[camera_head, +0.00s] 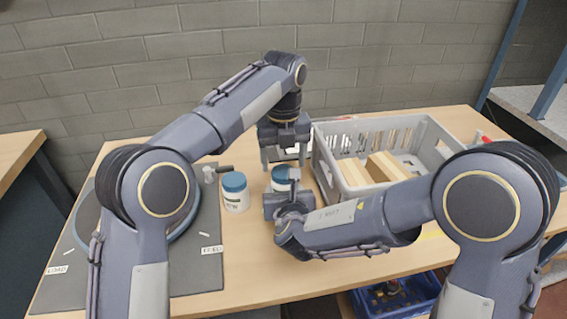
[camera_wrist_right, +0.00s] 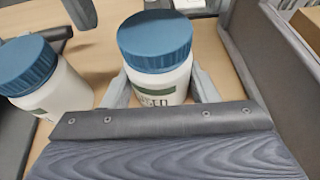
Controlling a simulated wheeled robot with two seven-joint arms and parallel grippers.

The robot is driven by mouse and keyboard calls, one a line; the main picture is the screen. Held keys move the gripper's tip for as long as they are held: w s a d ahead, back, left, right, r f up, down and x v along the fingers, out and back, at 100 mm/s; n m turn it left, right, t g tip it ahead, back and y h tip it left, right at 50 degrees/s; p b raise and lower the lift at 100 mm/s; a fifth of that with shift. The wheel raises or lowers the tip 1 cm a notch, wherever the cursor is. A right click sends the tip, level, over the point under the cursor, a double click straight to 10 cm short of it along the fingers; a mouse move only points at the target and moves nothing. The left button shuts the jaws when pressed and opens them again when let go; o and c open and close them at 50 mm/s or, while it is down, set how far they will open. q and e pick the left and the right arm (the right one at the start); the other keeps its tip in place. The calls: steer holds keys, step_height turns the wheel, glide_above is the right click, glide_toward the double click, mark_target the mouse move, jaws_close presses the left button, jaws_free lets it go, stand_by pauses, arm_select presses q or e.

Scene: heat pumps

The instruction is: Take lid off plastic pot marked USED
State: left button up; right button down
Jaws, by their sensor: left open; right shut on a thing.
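The plastic pot marked USED (camera_wrist_right: 160,80) is white with a ribbed blue lid (camera_wrist_right: 155,38), which sits on it. Only the end of its label, "SED", shows in the right wrist view. My right gripper (camera_wrist_right: 162,92) is shut on the pot's body, one finger on each side below the lid. In the head view this pot (camera_head: 281,175) stands upright on the table, partly hidden by my right gripper (camera_head: 281,188). My left gripper (camera_head: 284,163) is open and points down, just above and behind this pot's lid.
A second white pot with a blue lid (camera_head: 235,192) stands close to the left; it also shows in the right wrist view (camera_wrist_right: 45,80). A grey crate (camera_head: 330,150) with wooden blocks stands right. A dark mat (camera_head: 190,280) with labels lies left. A blue bin (camera_head: 415,302) is below.

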mark_target(283, 173)
arm_select(q)
steer(key=shift+f, duration=1.15)
